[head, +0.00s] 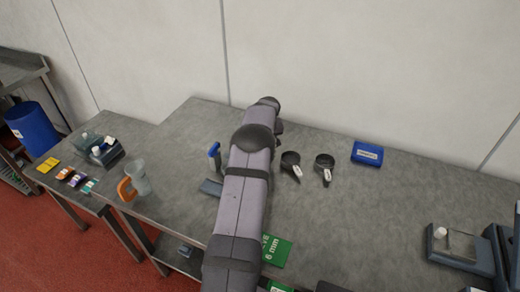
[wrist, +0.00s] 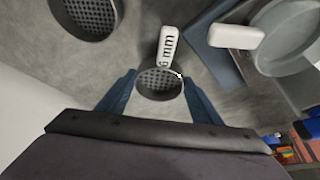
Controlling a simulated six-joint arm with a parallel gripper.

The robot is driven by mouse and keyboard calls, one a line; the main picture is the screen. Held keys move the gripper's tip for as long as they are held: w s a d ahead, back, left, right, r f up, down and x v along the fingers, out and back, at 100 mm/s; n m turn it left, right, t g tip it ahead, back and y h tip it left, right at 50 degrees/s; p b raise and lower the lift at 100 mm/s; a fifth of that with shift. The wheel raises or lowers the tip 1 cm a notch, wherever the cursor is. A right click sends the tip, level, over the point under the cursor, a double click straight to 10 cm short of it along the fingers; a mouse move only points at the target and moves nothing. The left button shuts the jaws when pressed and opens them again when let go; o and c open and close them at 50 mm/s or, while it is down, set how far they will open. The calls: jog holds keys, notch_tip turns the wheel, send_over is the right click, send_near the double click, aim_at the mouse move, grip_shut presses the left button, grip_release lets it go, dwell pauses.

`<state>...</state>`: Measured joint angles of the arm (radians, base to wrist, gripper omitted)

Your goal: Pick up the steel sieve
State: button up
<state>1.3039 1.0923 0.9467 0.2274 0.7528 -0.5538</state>
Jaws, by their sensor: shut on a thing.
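A small dark round steel sieve (wrist: 158,84) with a perforated bottom is between the two blue fingers of my gripper (wrist: 160,77) in the wrist view. My gripper is shut on it. A white handle tag reading "mm" points up and away from its rim. In the head view my arm hides both the gripper and this sieve. A second, larger perforated sieve (wrist: 85,14) is cut off at the upper left of the wrist view.
A grey round dish (wrist: 289,40) stands near a blue-grey plate (wrist: 207,48) in the wrist view. A clear jug (head: 140,180) with an orange handle is left on the bench. A blue box (head: 367,153) lies toward the wall. The bench centre-right is clear.

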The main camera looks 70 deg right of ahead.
jog(key=w+r+p, duration=0.1)
jog(key=w+r, duration=0.1)
jog(key=r, duration=0.7)
jog(key=w+r+p, duration=0.1)
jog(key=w+r, duration=0.1)
jog(key=r, duration=0.7)
jog(key=w+a+r+n+p, duration=0.2)
jog(key=w+a+r+p, duration=0.15)
jog(key=a+r, duration=0.35)
jog(key=s+a+f+m+p, duration=0.2)
jog(key=s+a+f, duration=0.2)
jog(key=a+f, duration=0.5)
jog(key=shift+s+f, duration=0.25)
jog(key=shift+f, duration=0.9)
